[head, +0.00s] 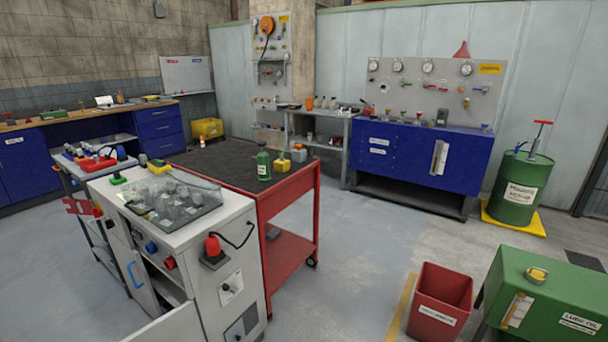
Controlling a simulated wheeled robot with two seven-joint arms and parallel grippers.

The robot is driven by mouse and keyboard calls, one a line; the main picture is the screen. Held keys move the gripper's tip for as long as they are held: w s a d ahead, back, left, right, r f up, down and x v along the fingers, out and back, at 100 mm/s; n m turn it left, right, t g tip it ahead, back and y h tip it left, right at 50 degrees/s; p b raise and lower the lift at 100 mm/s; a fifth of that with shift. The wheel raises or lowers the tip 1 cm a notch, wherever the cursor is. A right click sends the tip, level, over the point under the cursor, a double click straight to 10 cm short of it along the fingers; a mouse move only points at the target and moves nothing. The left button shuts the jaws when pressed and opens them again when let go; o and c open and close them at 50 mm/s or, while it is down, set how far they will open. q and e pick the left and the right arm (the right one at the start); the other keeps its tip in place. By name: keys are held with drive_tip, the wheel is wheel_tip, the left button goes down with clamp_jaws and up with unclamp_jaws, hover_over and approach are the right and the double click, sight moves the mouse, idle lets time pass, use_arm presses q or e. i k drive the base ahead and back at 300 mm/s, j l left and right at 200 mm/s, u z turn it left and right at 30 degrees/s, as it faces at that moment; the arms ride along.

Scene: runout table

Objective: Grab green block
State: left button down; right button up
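Neither of my grippers is in view. I see no plain green block that I can name for certain. A small green piece (118,178) sits on the top left of the white machine cabinet (232,222); it is too small to tell whether it is a block or a button. A dark green bottle (263,166) stands upright on the dark top of the red table (291,190).
A clear cover (170,198) lies on the cabinet. A red bin (440,300) and a green tank (550,295) stand at the front right. A blue bench (420,155) and green drum (517,190) stand behind. The grey floor (370,245) right of the red table is free.

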sight(118, 180)
drive_tip(key=k+u, duration=0.15)
drive_tip(key=u, duration=2.8)
drive_tip(key=i+z, duration=0.15)
drive_tip(key=i, duration=0.3)
drive_tip(key=i+j+z, duration=0.2)
drive_tip(key=i, duration=0.25)
drive_tip(key=i+z, duration=0.15)
drive_tip(key=i, duration=0.25)
drive_tip(key=i+j+z, duration=0.15)
drive_tip(key=i, duration=0.3)
drive_tip(key=i+j+z, duration=0.15)
drive_tip(key=i+j, duration=0.15)
drive_tip(key=i+l+z, duration=0.1)
drive_tip(key=i+z, duration=0.2)
drive_tip(key=i, duration=0.55)
drive_tip(key=i+z, duration=0.3)
drive_tip(key=i, duration=0.55)
drive_tip(key=i+j+z, duration=0.1)
drive_tip(key=i+z, duration=0.15)
drive_tip(key=z, duration=0.15)
drive_tip(key=i+j+z, duration=0.2)
drive_tip(key=z, duration=0.2)
drive_tip(key=i+j+z, duration=0.5)
drive_tip(key=z, duration=0.3)
drive_tip(key=k+j, duration=0.05)
drive_tip(key=j, duration=0.05)
